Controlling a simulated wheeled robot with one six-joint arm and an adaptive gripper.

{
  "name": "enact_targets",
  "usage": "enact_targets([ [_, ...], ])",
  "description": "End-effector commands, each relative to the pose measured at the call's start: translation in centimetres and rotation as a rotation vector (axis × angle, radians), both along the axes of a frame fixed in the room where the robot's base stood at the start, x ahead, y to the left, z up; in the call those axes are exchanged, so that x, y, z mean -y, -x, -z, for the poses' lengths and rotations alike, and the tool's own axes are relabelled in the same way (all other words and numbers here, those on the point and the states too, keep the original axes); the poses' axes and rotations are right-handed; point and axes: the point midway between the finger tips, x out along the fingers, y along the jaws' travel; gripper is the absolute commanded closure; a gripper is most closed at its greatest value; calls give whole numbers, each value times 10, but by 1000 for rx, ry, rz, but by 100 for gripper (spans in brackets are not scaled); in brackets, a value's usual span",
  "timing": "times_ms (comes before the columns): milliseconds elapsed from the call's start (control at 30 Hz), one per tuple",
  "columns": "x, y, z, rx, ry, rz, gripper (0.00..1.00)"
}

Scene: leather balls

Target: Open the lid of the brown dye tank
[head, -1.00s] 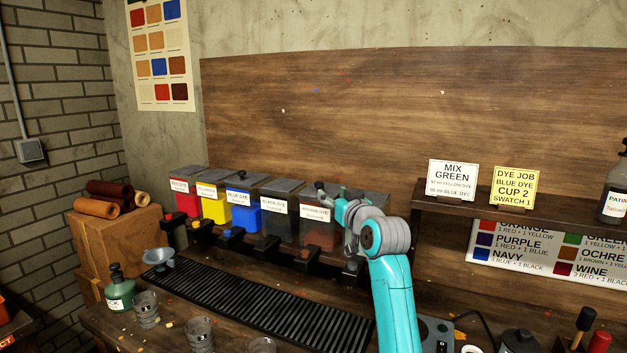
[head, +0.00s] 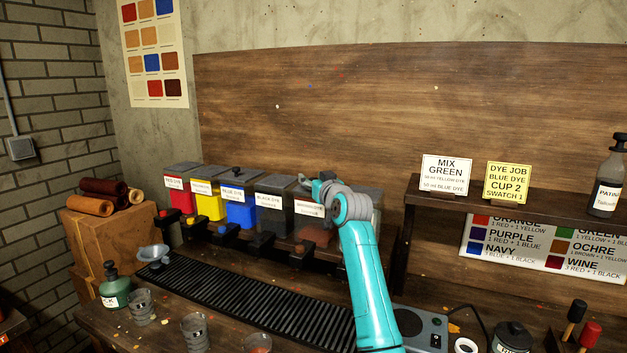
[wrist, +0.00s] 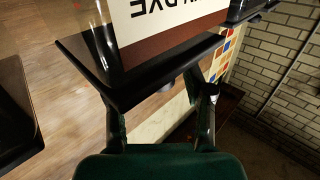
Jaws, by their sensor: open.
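An upside-down white label (wrist: 165,18) ending in "DYE" shows beyond that edge. I cannot tell whether the fingers touch the lid.
Black (head: 272,212), blue (head: 240,214), yellow (head: 209,206) and red (head: 180,198) dye tanks stand close on the left. A black slatted grate (head: 255,305) runs in front. Several cups and a green bottle (head: 115,288) stand at the front left. A shelf with signs is at right.

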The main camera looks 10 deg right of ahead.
Motion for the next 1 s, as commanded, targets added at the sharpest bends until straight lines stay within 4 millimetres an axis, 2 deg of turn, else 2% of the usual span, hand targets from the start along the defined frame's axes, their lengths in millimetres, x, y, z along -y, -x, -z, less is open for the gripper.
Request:
enact_targets([
  [167, 0, 0, 0, 0, 0, 0, 48],
  [367, 0, 0, 0, 0, 0, 0, 98],
  [400, 0, 0, 0, 0, 0, 0, 100],
  [733, 0, 0, -2, -12, -7, 0, 100],
  [1000, 4, -4, -15, -105, -76, 0, 100],
])
